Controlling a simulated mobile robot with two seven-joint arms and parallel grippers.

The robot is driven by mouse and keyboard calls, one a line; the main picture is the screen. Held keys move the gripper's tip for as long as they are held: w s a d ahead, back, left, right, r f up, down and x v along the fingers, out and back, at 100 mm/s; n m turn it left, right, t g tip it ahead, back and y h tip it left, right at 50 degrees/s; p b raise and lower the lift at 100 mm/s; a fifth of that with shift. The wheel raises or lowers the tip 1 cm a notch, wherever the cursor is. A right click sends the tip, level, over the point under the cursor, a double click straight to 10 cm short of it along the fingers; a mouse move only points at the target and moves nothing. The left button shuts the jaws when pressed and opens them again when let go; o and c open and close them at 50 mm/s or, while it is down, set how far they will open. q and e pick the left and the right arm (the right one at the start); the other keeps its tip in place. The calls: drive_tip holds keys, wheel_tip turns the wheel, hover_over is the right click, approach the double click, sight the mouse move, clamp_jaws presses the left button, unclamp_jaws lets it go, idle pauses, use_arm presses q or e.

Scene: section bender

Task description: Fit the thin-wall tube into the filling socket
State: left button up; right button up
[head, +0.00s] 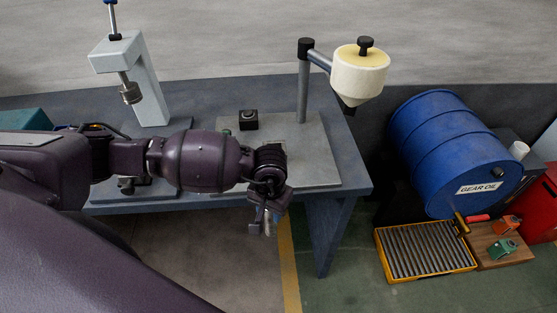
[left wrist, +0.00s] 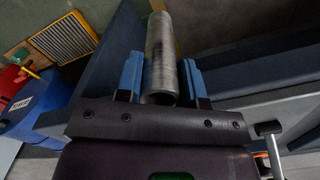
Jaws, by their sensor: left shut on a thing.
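My left gripper (head: 264,222) is shut on the thin-wall tube, past the front edge of the bench in the head view. In the left wrist view the tube (left wrist: 160,58) is a grey metal cylinder between the two blue fingers of the gripper (left wrist: 160,85), with its open end towards the camera. In the head view the gripper mostly hides the tube. A small black block with a round top (head: 248,120) sits on the grey plate; I cannot tell whether it is the filling socket. My right gripper is not in view.
A cream hopper (head: 360,76) hangs from a grey post (head: 303,90) on the plate (head: 318,165) of the blue bench (head: 350,160). A grey press (head: 145,85) stands at the left. A blue gear oil drum (head: 450,150) and a yellow-rimmed grate (head: 381,247) are at the right.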

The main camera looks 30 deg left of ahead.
use_arm(q)
drive_tip(key=shift+d+f+b, duration=0.1)
drive_tip(key=shift+f+b, duration=0.2)
drive_tip(key=shift+f, duration=0.4)
drive_tip(key=shift+r, duration=0.25)
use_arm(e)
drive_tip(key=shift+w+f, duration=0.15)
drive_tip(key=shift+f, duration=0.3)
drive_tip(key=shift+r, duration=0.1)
